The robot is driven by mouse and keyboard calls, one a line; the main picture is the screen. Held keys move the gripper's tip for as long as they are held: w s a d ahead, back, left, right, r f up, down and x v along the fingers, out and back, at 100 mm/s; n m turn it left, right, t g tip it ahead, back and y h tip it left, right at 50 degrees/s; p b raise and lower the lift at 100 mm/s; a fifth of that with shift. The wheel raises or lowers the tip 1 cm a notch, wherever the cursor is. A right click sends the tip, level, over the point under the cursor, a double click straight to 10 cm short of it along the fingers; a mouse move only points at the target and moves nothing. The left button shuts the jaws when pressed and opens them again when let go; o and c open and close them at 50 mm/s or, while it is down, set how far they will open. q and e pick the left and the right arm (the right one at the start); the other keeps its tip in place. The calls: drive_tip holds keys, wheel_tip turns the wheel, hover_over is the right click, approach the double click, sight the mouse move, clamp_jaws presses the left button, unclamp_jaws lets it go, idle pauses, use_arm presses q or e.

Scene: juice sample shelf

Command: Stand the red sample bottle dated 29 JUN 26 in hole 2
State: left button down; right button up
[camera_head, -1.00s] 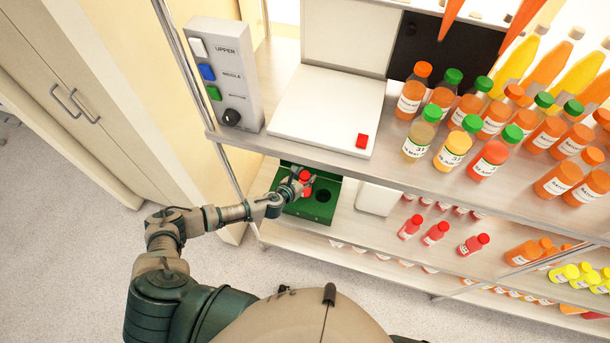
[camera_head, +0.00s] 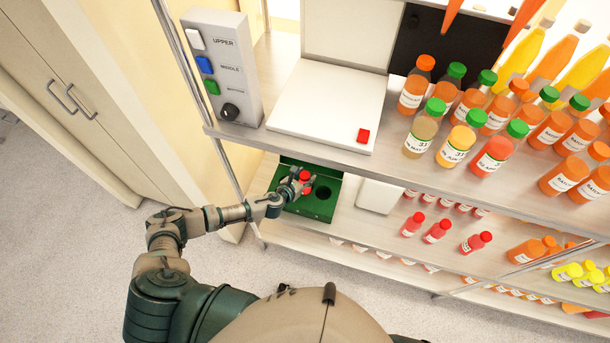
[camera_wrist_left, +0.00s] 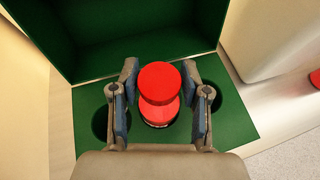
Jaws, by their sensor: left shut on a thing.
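My left gripper (camera_head: 299,184) is shut on a red bottle (camera_wrist_left: 159,84), with one finger on each side of it. The bottle looks upright, seen from above by its red cap, which also shows in the head view (camera_head: 305,175). It is at the middle of the green rack (camera_head: 316,208), between a dark hole on the left and one on the right in the left wrist view. The bottle hides the middle of the rack; I cannot tell how deep it sits. Its date label is not readable. My right gripper is not in view.
The middle shelf (camera_head: 440,194) above the rack carries a white plate (camera_head: 325,105) and several juice bottles. A white block (camera_head: 378,196) stands right of the rack. A switch panel (camera_head: 222,70) is at upper left.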

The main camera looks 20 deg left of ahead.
use_arm(q)
drive_tip(key=shift+c, duration=2.4)
unclamp_jaws()
